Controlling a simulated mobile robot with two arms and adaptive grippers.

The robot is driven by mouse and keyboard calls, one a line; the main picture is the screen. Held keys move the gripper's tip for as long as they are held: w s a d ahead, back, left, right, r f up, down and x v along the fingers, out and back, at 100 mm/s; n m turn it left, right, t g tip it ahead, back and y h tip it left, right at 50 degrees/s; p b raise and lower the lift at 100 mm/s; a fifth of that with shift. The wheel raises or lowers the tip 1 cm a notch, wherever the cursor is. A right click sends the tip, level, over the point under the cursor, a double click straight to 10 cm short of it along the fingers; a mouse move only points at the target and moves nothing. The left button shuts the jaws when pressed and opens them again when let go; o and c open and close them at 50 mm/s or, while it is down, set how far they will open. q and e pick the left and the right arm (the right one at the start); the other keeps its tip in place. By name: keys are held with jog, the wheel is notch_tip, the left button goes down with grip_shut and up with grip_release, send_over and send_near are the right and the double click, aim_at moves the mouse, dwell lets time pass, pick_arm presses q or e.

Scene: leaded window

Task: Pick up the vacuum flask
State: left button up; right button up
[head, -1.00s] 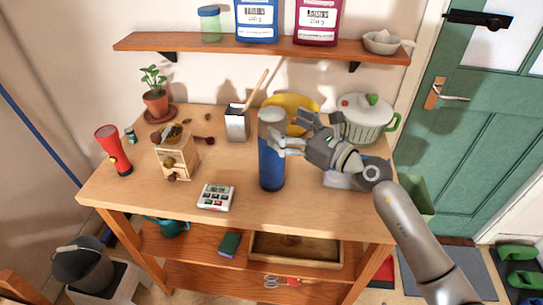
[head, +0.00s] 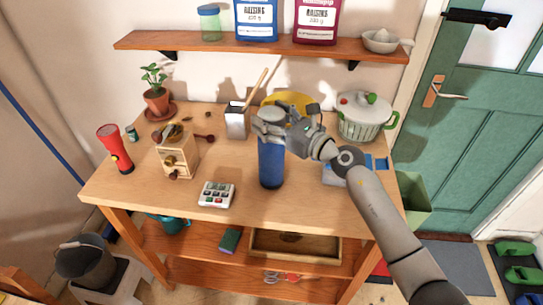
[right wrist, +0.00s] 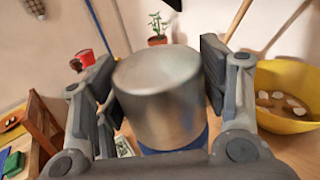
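The vacuum flask (head: 271,163) is a tall blue cylinder with a silver cap, standing upright on the wooden table near its front edge. My right gripper (head: 270,124) is at its top, with a finger on each side of the cap, and hides most of the cap in the head view. In the right wrist view the silver cap (right wrist: 160,95) fills most of the space between the two fingers. The fingers are spread wide; any gap to the cap is very small. My left gripper is not in view.
A yellow bowl (right wrist: 285,95) stands close behind the flask. A lidded pot (head: 365,120) is at the back right. A shelf (head: 262,45) hangs above. The front edge is clear.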

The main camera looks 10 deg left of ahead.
jog(key=shift+r, duration=0.1)
jog(key=c, duration=1.2)
jog(key=shift+o, duration=0.2)
jog(key=shift+r, duration=0.1)
